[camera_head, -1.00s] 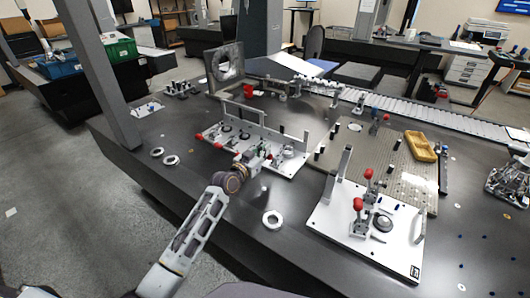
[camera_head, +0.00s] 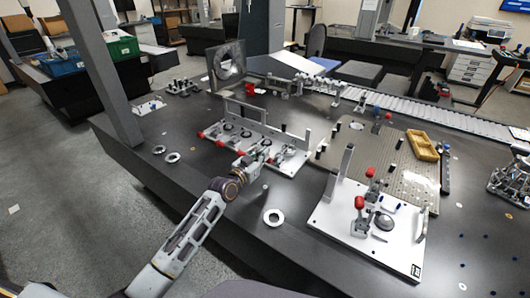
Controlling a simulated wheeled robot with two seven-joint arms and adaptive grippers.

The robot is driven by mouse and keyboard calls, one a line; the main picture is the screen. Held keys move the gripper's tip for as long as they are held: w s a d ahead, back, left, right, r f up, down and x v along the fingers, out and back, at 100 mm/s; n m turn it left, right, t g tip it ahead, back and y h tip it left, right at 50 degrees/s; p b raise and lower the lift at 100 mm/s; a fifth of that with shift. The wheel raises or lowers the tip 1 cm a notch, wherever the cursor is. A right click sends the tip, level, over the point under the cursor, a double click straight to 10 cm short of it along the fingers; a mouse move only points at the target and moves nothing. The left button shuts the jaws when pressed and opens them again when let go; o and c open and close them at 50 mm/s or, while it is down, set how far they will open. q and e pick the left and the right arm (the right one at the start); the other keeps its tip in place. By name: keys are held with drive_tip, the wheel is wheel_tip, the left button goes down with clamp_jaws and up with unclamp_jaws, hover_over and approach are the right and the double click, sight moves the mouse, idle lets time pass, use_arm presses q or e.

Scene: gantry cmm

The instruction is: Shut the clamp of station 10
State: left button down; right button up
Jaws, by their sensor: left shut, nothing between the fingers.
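A long white fixture plate (camera_head: 289,163) with a row of small toggle clamps stands left of centre. Its red clamp handles (camera_head: 220,144) stick out along the front side. My left gripper (camera_head: 259,155) is shut and empty at the front right part of this plate, close to a clamp there. The gripper and wrist partly hide that clamp, and I cannot tell whether they touch. A second white plate (camera_head: 330,218) at the right carries two clamps with upright red handles (camera_head: 360,202). Its small corner label (camera_head: 416,270) is unreadable. I cannot tell which fixture is station 10. My right gripper is not in view.
Both plates stand on a dark table (camera_head: 205,178). A metal ring (camera_head: 273,217) lies near the front edge. A perforated plate (camera_head: 365,150) with a yellow tray (camera_head: 421,145) lies behind the right fixture. A grey post (camera_head: 103,75) rises at the left.

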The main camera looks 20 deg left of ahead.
use_arm(q)
drive_tip(key=shift+s+a+f, duration=0.1)
drive_tip(key=shift+s+f, duration=0.3)
drive_tip(key=shift+f, duration=0.3)
drive_tip(key=shift+s+a+f, duration=0.15)
drive_tip(key=shift+s+f, duration=0.25)
drive_tip(key=shift+f, duration=0.35)
drive_tip(key=shift+s+a+f, duration=0.1)
drive_tip(key=shift+s+f, duration=0.3)
drive_tip(key=shift+f, duration=0.5)
drive_tip(key=shift+r, duration=0.15)
drive_tip(key=shift+v, duration=6)
